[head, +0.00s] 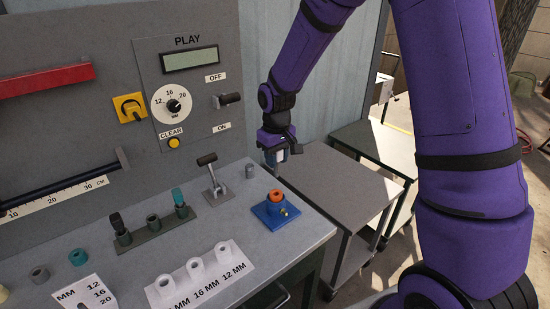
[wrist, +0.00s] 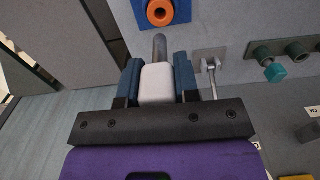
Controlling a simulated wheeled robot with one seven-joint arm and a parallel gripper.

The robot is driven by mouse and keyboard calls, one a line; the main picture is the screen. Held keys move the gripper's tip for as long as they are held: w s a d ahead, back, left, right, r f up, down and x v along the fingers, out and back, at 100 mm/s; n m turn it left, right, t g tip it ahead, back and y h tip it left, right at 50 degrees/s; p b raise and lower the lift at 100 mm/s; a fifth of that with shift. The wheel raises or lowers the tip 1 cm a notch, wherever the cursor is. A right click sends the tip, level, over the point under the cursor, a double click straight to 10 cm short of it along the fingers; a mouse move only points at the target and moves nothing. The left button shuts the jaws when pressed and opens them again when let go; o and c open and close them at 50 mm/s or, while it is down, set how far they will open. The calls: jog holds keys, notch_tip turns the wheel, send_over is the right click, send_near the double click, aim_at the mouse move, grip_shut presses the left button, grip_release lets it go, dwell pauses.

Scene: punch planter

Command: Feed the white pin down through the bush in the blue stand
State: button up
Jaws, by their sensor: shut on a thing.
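My gripper (head: 275,157) is shut on the white pin (wrist: 157,83), whose pale block-shaped end sits between the two blue fingers in the wrist view. In the head view a bit of the white pin (head: 284,155) shows at the fingers. The blue stand (head: 274,216) is on the bench near its right end. Its orange bush (head: 276,195) faces up with an open hole; the bush also shows in the wrist view (wrist: 160,12). My gripper is above and behind the stand, apart from it.
A lever (head: 212,179) is left of the stand. A holder (head: 154,231) with teal and dark pieces and a white three-socket block (head: 196,275) lie farther left. The grey panel (head: 120,100) stands behind.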

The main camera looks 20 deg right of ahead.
aim_at(276, 177)
jog(key=shift+f, duration=0.1)
jog(key=shift+f, duration=2.75)
jog(key=shift+f, duration=2.75)
jog(key=shift+r, duration=2.45)
